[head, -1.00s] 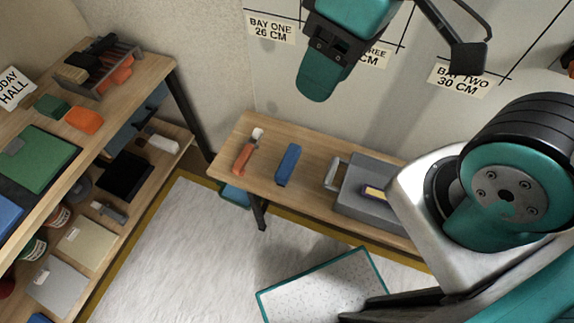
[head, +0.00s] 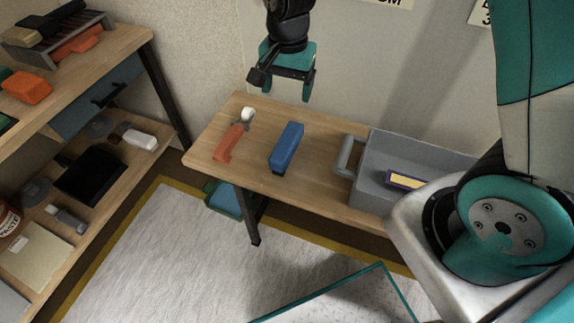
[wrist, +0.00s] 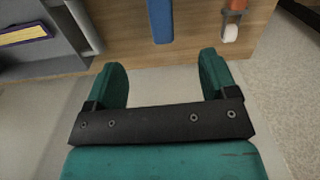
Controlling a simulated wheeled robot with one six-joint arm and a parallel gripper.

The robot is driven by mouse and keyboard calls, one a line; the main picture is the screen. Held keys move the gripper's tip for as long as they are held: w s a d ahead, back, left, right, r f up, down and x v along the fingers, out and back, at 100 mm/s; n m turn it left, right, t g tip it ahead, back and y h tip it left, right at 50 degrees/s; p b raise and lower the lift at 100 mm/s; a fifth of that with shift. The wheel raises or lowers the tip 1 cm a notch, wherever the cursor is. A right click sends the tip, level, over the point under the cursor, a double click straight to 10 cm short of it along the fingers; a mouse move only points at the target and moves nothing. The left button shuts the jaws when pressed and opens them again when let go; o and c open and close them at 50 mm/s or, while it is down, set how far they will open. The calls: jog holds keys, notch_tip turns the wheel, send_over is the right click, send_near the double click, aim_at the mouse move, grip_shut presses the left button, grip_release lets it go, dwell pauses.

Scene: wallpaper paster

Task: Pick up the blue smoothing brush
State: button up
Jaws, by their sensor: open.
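The blue smoothing brush (head: 287,147) lies on the wooden bench in the head view, between an orange-handled tool and a grey box. It also shows at the top of the wrist view (wrist: 160,20), partly cut off by the frame edge. My gripper (head: 289,95) hangs above the back edge of the bench, over the far side of the brush. In the wrist view my gripper (wrist: 164,80) has its two teal fingers wide apart with nothing between them. The brush lies beyond the fingertips, roughly in line with the gap.
The orange-handled tool (head: 233,139) lies left of the brush. The grey box (head: 395,165) with a side handle stands right, holding a purple-and-yellow item (head: 404,180). The wooden bench (head: 325,180) is bare around the brush. A wall stands close behind it. A shelf unit is at left.

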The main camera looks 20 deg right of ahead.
aim_at(287, 140)
jog(key=shift+m, duration=0.4)
jog(key=f, duration=0.4)
jog(key=f+b, duration=0.1)
jog(key=f, duration=0.4)
jog(key=f+b, duration=0.1)
jog(key=f, duration=0.4)
jog(key=shift+w+d, duration=0.2)
jog(key=shift+w, duration=0.15)
jog(key=shift+s+f+b, duration=0.1)
jog(key=shift+f+b, duration=0.4)
jog(key=shift+f, duration=2.3)
jog(key=c, duration=1.2)
jog(key=shift+o, duration=0.2)
jog(key=shift+r, duration=0.2)
notch_tip(287, 140, up, 20)
jog(key=p, duration=0.3)
jog(key=shift+f, duration=0.15)
